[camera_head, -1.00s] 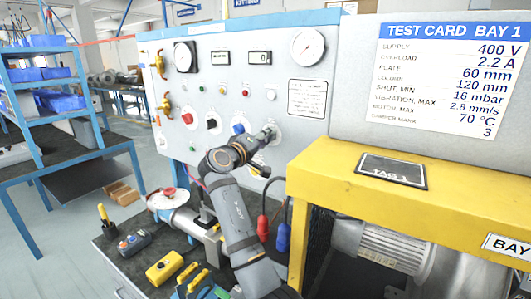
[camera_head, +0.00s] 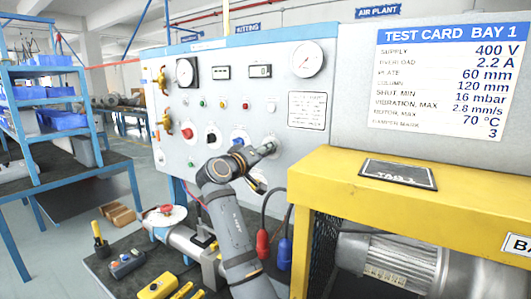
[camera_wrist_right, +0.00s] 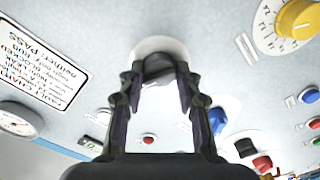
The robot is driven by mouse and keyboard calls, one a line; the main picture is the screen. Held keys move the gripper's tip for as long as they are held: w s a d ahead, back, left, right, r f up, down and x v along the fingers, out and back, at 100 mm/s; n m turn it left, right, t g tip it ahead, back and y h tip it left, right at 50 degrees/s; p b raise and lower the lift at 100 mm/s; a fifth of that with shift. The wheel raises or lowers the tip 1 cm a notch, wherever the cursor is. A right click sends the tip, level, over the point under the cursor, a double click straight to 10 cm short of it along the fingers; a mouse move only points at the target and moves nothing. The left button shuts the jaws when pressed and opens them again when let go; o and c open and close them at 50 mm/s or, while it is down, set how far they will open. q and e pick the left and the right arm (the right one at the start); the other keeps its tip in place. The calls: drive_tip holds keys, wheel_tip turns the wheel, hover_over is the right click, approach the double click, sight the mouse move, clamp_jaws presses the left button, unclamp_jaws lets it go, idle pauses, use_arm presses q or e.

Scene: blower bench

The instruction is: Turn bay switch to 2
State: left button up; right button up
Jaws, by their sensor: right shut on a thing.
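The bay switch appears to be the dark knob on a pale round plate, low on the right of the grey panel (camera_head: 225,105). In the right wrist view the knob (camera_wrist_right: 158,66) sits between my fingertips. My right gripper (camera_head: 264,150) reaches up to the panel from below and is shut on this knob, with a finger on each side. The gripper hides part of the knob and its plate. I cannot read its position marks or tell where it points. My left gripper is not in view.
A yellow dial (camera_wrist_right: 298,20) and a blue knob (camera_wrist_right: 217,120) are near the gripper in the wrist view. A red knob (camera_head: 187,132) is further left on the panel. The yellow frame (camera_head: 350,185) with a motor stands close on the right. Red (camera_head: 262,244) and blue plugs hang below.

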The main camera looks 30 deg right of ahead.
sight(272, 117)
drive_tip(key=o, duration=1.2)
drive_tip(key=shift+c, duration=0.2)
wheel_tip(272, 117, up, 10)
drive_tip(key=shift+w, duration=0.1)
drive_tip(key=shift+f, duration=0.15)
